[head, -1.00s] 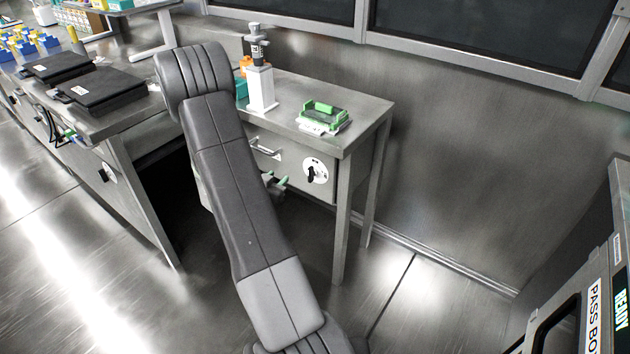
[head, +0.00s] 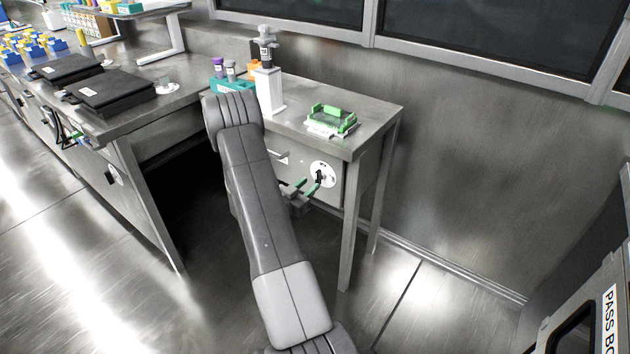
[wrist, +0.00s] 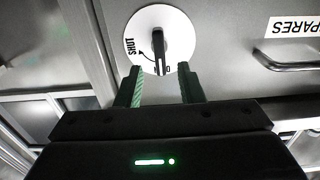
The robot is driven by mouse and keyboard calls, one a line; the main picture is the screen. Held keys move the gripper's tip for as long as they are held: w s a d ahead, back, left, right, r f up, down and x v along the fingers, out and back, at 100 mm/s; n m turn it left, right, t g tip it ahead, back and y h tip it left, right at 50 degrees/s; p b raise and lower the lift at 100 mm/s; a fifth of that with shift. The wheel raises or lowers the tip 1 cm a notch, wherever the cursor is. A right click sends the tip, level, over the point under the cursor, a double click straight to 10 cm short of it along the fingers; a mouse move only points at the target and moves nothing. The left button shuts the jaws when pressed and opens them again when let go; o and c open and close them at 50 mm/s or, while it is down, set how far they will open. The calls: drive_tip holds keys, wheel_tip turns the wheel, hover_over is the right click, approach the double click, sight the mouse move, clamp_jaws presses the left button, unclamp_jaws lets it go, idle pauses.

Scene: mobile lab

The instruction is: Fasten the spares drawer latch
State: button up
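The spares drawer (head: 299,166) is in the small bench, and its front looks closed. Its latch is a white round plate (wrist: 143,22) with a black turning handle (wrist: 158,48); the plate also shows in the head view (head: 329,168). In the wrist view the handle points down the picture, toward a partly hidden marking. A curved arrow leads to the word SHUT at the plate's left. My gripper (wrist: 162,84) is open, with its green-padded fingers apart and the handle lined up between them, just beyond the tips. In the head view, my gripper (head: 307,188) is close to the plate.
The drawer's bar handle (wrist: 290,66) and SPARES label (wrist: 297,27) lie right of the latch in the wrist view. A green rack (head: 332,120) and a white stand (head: 269,92) are on the bench top. A bench leg (head: 352,225) stands right of the drawer.

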sight(316, 179)
drive_tip(key=shift+x, duration=2.25)
drive_tip(key=shift+c, duration=0.2)
clamp_jaws()
